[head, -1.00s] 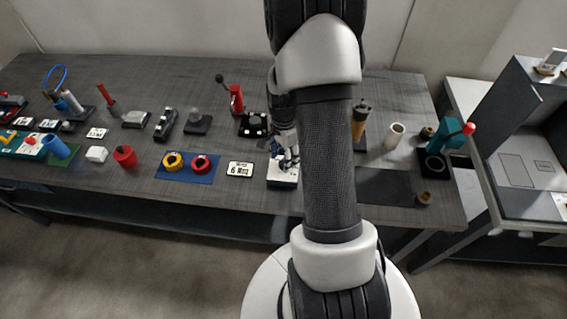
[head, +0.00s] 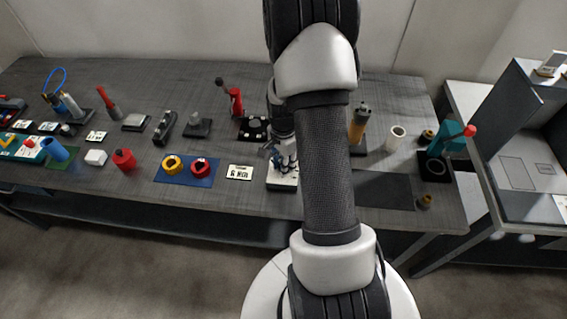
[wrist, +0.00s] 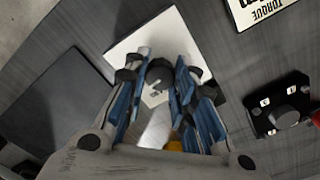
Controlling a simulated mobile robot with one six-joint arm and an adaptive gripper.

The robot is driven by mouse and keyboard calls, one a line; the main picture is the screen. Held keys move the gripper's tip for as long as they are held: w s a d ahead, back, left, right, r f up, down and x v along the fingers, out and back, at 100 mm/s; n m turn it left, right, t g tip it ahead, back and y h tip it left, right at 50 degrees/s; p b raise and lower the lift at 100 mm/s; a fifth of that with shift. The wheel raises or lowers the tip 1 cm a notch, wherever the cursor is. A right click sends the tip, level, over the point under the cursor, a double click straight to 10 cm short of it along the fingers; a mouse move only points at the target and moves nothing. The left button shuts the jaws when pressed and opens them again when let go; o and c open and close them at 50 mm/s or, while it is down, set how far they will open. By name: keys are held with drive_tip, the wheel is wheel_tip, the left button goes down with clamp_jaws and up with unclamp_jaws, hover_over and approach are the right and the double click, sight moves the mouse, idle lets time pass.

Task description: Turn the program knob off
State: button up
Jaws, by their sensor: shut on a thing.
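The program knob (wrist: 158,74) is dark and round, with a small pale mark, on a white panel (wrist: 178,38) in the wrist view. My gripper (wrist: 157,80) is shut on the knob, with one blue-padded finger on each side. In the head view, my gripper (head: 284,161) is low over the same white panel (head: 283,185), at the table's front part. My arm covers the panel's right side there, and the knob is hidden between the fingers.
A dark box with a round knob (wrist: 285,116) lies right in the wrist view. A printed card (head: 239,172) and a blue mat with yellow and red rings (head: 187,180) lie left of the panel. A dark flat mat (head: 385,190) is right of my arm.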

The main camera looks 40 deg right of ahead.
clamp_jaws()
drive_tip(key=shift+n, duration=0.4)
drive_tip(key=n, duration=0.2)
drive_tip(key=shift+n+p, duration=0.35)
drive_tip(key=shift+n, duration=0.05)
drive_tip(key=n, duration=0.3)
drive_tip(key=shift+n, duration=0.4)
drive_tip(key=n+p, duration=0.1)
drive_tip(key=n, duration=0.3)
drive_tip(key=shift+n, duration=2.1)
